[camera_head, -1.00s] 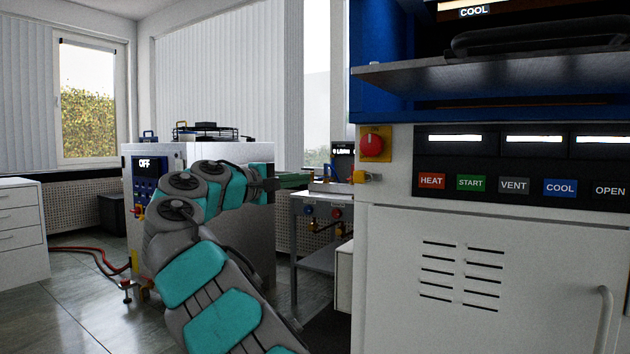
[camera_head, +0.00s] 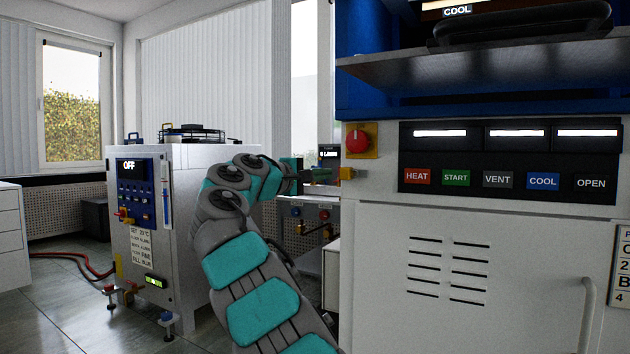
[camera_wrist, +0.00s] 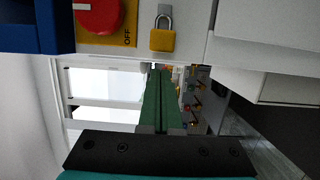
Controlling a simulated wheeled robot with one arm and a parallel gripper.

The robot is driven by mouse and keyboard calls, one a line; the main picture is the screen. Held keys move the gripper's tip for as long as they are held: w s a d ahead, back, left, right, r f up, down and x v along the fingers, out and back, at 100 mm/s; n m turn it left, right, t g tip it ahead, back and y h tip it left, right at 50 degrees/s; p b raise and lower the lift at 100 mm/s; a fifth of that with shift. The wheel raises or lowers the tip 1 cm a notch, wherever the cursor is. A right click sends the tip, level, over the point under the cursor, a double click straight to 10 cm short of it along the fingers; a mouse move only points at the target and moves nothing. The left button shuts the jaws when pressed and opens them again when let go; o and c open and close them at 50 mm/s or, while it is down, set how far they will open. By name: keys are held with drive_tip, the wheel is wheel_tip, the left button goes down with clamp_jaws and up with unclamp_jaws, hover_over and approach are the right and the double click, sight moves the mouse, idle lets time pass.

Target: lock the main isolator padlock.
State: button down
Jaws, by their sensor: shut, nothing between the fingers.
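The yellow padlock (camera_head: 347,173) hangs on the left edge of the white press front, just below the red isolator knob (camera_head: 357,141) on its yellow plate. In the wrist view the padlock (camera_wrist: 162,41) is at top centre with its grey shackle above the body. The red knob (camera_wrist: 98,14) is left of it there, beside the word OFF. I cannot tell whether the shackle is fully seated. My gripper (camera_wrist: 159,72) has its green fingers shut and empty, with the tips just below the padlock in the wrist picture and apart from it. In the head view the fingers are small and partly indistinct.
The press (camera_head: 460,270) fills the right side, with a button panel (camera_head: 500,180) and a metal platen (camera_head: 480,70) jutting out above. A grey cabinet unit (camera_head: 190,240) showing OFF stands at left. A bench with valves (camera_head: 310,212) is behind my gripper.

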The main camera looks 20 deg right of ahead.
sight(358, 174)
drive_tip(key=shift+s+d, duration=0.4)
drive_tip(key=shift+s, duration=0.15)
drive_tip(key=shift+s+d+b, duration=0.6)
drive_tip(key=shift+s+d, duration=0.15)
drive_tip(key=shift+s, duration=0.2)
drive_tip(key=shift+s+d+b, duration=0.6)
drive_tip(key=shift+s+d, duration=0.1)
drive_tip(key=shift+s, duration=0.2)
